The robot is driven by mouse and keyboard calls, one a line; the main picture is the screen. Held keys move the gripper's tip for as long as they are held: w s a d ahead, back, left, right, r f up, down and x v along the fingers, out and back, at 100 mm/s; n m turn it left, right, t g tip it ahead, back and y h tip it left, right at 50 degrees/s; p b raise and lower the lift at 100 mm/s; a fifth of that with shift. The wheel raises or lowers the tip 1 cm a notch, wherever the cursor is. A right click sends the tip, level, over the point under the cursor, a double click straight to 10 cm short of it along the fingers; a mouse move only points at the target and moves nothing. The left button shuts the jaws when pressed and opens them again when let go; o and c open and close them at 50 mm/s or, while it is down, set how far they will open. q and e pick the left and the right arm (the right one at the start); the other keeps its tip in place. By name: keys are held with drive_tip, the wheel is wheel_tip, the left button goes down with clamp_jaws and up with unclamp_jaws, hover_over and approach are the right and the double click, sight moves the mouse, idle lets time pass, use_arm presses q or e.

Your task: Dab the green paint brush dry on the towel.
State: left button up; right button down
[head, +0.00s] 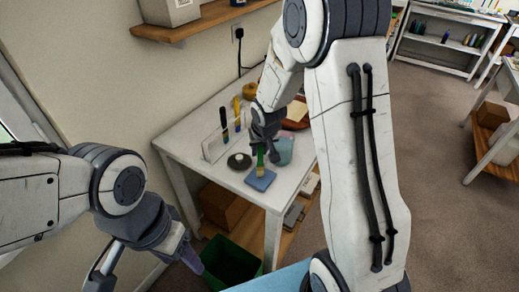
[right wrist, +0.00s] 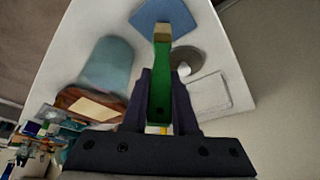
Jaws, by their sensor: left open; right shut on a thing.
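The green paint brush (head: 260,158) is held upright by my right gripper (head: 266,128) over the small table. The right wrist view shows the green handle (right wrist: 160,90) between the two fingers of my right gripper (right wrist: 160,100), with the pale bristle end (right wrist: 162,33) at the towel. The blue folded towel (head: 261,180) lies near the table's front edge and also shows in the right wrist view (right wrist: 176,12). The bristles are over or on the towel; I cannot tell whether they touch. My left gripper (head: 145,270) is open and empty, low at the left, away from the table.
A dark round dish (head: 239,161) sits left of the towel, and a light blue cup (head: 284,150) behind it to the right. A green bin (head: 231,262) is below the table (head: 184,143).

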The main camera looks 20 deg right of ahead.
wheel_tip(320, 180, up, 7)
drive_tip(key=p, duration=0.5)
drive_tip(key=shift+f, duration=0.1)
